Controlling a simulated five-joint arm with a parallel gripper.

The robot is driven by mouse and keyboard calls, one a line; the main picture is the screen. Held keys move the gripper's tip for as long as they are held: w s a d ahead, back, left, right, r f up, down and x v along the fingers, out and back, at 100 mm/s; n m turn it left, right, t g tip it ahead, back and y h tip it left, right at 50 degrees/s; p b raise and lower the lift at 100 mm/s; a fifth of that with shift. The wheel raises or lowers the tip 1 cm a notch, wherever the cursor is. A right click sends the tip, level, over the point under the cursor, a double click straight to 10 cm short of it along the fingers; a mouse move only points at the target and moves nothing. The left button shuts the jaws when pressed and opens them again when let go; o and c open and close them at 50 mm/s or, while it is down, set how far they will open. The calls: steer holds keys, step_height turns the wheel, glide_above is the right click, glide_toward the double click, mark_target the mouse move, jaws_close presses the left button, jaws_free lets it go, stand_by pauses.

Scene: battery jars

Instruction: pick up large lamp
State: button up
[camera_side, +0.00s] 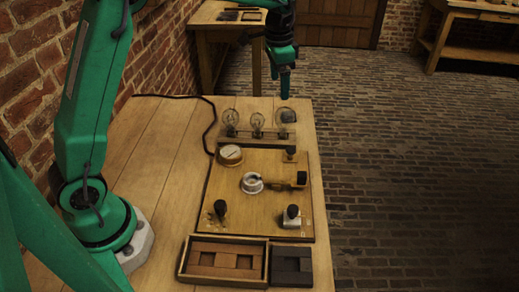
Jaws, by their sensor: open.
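Three clear glass lamps stand upright in a row on a wooden strip at the far end of the board. The right lamp (285,115) looks the broadest and roundest, so it appears to be the large lamp. The middle lamp (257,121) and the left lamp (230,118) look narrower. My gripper (285,94) points down in the picture just above the right lamp, apart from it or barely touching; depth is hard to judge. It is open, though the gap between its fingers does not show from this side. Nothing is seen in it.
The wooden board (232,182) carries a round dial (230,155), a silvery round part (252,183) and black knobs (220,208). A tray of wooden blocks (181,268) and a dark block (291,266) lie at the front. The bench's left side is mostly clear; a brick wall borders it.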

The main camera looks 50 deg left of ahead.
steer(key=m, duration=0.1)
glide_above(286, 113)
steer(key=w+a, duration=0.1)
steer(key=shift+g, duration=0.4)
step_height(286, 113, down, 4)
steer(key=shift+w+f, duration=0.1)
steer(key=shift+f, duration=4.05)
steer(key=c, duration=1.2)
